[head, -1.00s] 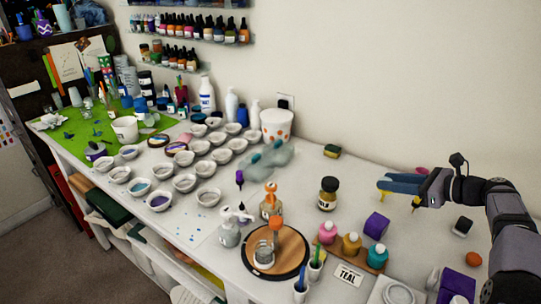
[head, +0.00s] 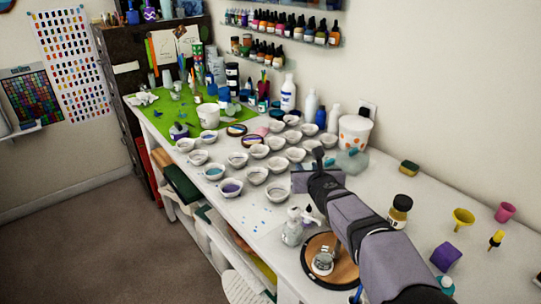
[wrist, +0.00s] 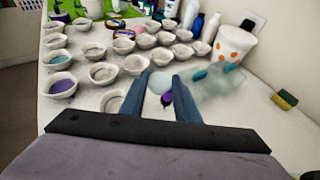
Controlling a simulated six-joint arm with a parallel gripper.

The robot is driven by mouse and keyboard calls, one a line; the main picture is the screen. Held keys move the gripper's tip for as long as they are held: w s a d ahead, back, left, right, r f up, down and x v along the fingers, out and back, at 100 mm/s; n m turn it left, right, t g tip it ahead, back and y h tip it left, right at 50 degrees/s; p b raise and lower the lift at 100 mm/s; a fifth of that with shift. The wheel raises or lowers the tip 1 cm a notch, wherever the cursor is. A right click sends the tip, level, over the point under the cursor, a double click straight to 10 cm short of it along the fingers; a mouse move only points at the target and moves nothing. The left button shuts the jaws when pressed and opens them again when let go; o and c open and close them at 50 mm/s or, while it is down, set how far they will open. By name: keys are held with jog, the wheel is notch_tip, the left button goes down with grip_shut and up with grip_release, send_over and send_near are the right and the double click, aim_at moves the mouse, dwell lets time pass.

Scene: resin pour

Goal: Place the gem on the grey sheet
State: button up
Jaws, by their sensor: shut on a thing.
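The sheet also shows in the head view (head: 350,162), partly behind my arm. My fingers and the gem are hidden there.
Several white bowls (wrist: 103,73) crowd the left. A spotted white bucket (wrist: 233,45) stands behind the sheet. A sponge (wrist: 285,99) lies at right, with bare table between.

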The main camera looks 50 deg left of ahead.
jog(key=m+t+h, duration=0.2)
send_over(257, 224)
jog(key=shift+f+p, duration=0.4)
jog(key=shift+f, duration=5.05)
jog(key=shift+f, duration=0.2)
jog(key=o, duration=1)
jog(key=shift+r, duration=0.15)
